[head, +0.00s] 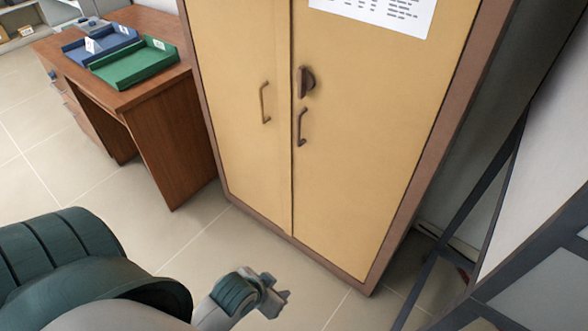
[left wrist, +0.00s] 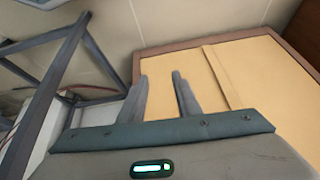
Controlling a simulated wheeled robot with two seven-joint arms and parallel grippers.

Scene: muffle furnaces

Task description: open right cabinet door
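The tan cabinet with a brown frame stands upright at the centre, both doors shut. Its right door (head: 375,150) has a dark curved handle (head: 301,127) near the middle seam, with a dark lock knob (head: 306,82) just above it. The left door (head: 240,90) has its own handle (head: 265,102). My left gripper (head: 283,298) is low in front of the cabinet, below the handles and apart from them. In the left wrist view, its two fingers (left wrist: 160,76) are spread and empty, with the right door's lower part (left wrist: 196,72) beyond them. My right gripper is not in view.
A brown desk (head: 165,125) with a green tray (head: 135,62) and a blue tray (head: 100,45) stands left of the cabinet. A dark metal frame (head: 470,205) stands close on the right. Tiled floor (head: 180,235) is clear before the cabinet.

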